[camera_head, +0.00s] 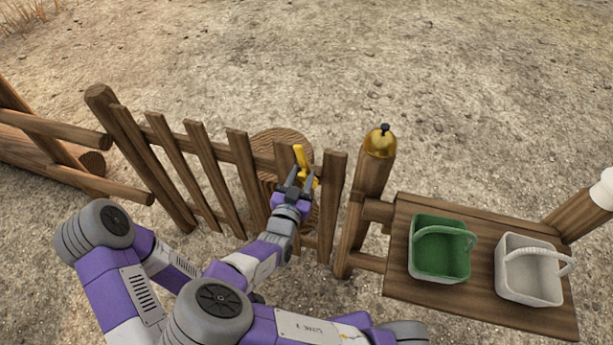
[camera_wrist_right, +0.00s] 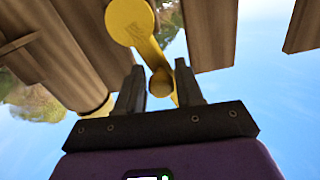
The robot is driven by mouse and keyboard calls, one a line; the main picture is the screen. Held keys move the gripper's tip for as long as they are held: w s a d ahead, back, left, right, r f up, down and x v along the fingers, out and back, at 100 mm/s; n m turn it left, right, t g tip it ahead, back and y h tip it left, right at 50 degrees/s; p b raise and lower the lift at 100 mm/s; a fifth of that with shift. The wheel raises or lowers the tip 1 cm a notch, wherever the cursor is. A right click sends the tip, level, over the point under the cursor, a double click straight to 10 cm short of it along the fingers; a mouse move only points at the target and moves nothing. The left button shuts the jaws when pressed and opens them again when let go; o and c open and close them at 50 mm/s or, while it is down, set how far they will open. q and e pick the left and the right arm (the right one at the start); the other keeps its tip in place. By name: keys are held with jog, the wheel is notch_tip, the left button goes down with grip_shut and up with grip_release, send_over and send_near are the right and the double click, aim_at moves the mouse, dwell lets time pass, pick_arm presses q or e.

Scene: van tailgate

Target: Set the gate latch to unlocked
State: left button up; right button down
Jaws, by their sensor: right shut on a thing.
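The wooden picket gate (camera_head: 241,165) stands across the middle of the head view. The yellow gate latch (camera_head: 300,157) is on its right part, with its arm pointing upward and slightly left in that view. My right gripper (camera_head: 298,180) is at the latch. In the right wrist view, the latch's round yellow pivot disc (camera_wrist_right: 130,22) lies beyond the fingers, and a yellow handle with a rounded knob (camera_wrist_right: 161,83) runs down between them. The right gripper (camera_wrist_right: 160,88) is shut on this handle. The fingers partly cover the latch in the head view. My left gripper is out of view.
A log fence (camera_head: 50,160) is at left. Open ground lies behind.

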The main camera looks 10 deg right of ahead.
jog(key=c, duration=1)
grip_release()
jog(key=shift+w+a+y, duration=0.2)
jog(key=shift+a+y, duration=0.1)
jog(key=shift+a, duration=0.25)
jog(key=shift+o, duration=0.3)
jog(key=shift+d, duration=0.25)
jog(key=p+v, duration=0.1)
jog(key=v, duration=0.6)
jog(key=shift+s+a+p, duration=0.2)
jog(key=shift+p, duration=0.2)
jog(key=shift+f, duration=0.2)
